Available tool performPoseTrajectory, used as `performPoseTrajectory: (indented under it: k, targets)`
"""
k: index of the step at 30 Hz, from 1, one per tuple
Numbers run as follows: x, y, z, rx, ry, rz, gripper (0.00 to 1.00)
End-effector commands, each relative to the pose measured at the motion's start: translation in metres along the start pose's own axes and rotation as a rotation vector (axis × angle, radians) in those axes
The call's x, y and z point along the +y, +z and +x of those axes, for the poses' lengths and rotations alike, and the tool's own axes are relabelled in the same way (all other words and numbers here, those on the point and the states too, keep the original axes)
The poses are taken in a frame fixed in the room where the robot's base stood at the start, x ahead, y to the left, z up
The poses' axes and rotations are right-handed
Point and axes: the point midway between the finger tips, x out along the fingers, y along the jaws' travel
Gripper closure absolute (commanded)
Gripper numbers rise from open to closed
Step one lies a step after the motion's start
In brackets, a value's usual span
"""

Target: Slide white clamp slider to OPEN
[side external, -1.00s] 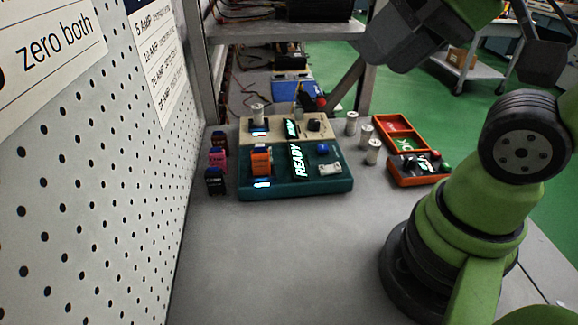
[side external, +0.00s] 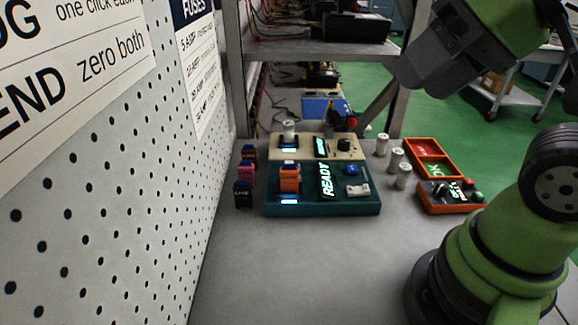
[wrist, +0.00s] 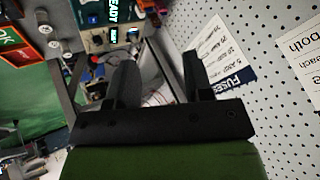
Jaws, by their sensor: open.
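The white clamp slider (side external: 358,190) sits at the right front of the teal device (side external: 335,206), below a blue knob. I cannot read any mark beside it. The teal device has a lit READY display (side external: 326,180) and an orange module (side external: 289,180) in its left part. My gripper (wrist: 160,62) is open and empty in the wrist view, its two dark fingers apart. In the side view its grey body is high at the upper right, well above the table and apart from the slider. I cannot pick out the slider for sure in the wrist view.
A beige device (side external: 350,147) stands behind the teal one. Small coloured modules (side external: 244,193) stand at its left, near the pegboard (side external: 120,210). Several pale cylinders (side external: 397,158), an orange tray (side external: 430,157) and an orange box (side external: 450,207) stand right. The front table is clear.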

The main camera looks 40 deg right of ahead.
Motion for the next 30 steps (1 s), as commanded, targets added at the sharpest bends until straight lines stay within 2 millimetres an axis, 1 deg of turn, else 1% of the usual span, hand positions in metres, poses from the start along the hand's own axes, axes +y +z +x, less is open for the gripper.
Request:
performPoseTrajectory:
  k: [2,5,8,9,11,12,14,17,18,20,21,24,27,30]
  targets:
    - [-0.002,-0.009,0.003,-0.021,0.015,0.015,0.53]
    - [-0.007,-0.029,0.012,-0.067,0.050,0.050,0.53]
    - [-0.011,-0.054,0.029,-0.124,0.098,0.099,0.53]
    - [-0.012,-0.065,0.038,-0.145,0.118,0.118,0.53]
    - [-0.013,-0.079,0.053,-0.178,0.150,0.149,0.53]
    - [-0.013,-0.087,0.065,-0.200,0.172,0.169,0.53]
    - [-0.012,-0.099,0.083,-0.231,0.205,0.199,0.53]
    - [-0.008,-0.115,0.118,-0.281,0.263,0.247,0.53]
    - [-0.005,-0.120,0.133,-0.300,0.287,0.265,0.53]
    - [0.000,-0.125,0.157,-0.328,0.323,0.294,0.53]
    - [0.004,-0.128,0.172,-0.346,0.347,0.313,0.53]
    - [0.015,-0.130,0.208,-0.382,0.401,0.352,0.53]
    - [0.025,-0.128,0.236,-0.407,0.444,0.382,0.53]
    - [0.031,-0.125,0.253,-0.424,0.472,0.402,0.53]
